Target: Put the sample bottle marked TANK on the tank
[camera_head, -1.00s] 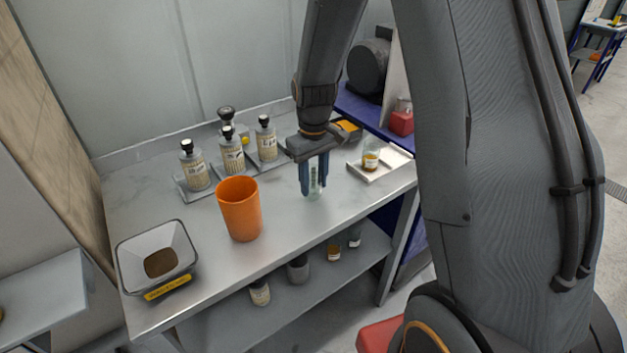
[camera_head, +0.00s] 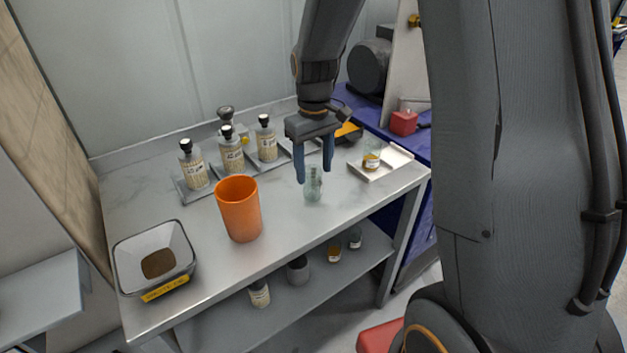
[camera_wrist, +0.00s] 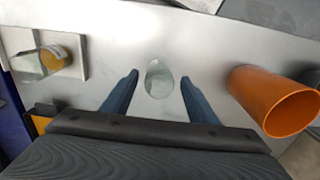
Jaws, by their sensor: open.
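My gripper (camera_head: 315,176) is open and empty. It is above a small clear glass vessel (camera_head: 313,186) that stands on the steel table, and the fingertips are just above or beside its rim. In the wrist view the clear vessel (camera_wrist: 159,80) shows between and beyond the two fingers, touching neither. A sample bottle with amber contents (camera_head: 371,158) stands in a white tray (camera_head: 393,164) at the table's right end; it also shows in the wrist view (camera_wrist: 54,57). I cannot read any TANK mark, and I cannot make out a tank.
An orange cup (camera_head: 240,212) stands left of my gripper. Labelled black-capped bottles (camera_head: 232,157) stand in a grey rack behind it. Several containers (camera_head: 298,270) sit on the lower shelf. The table's front middle is clear.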

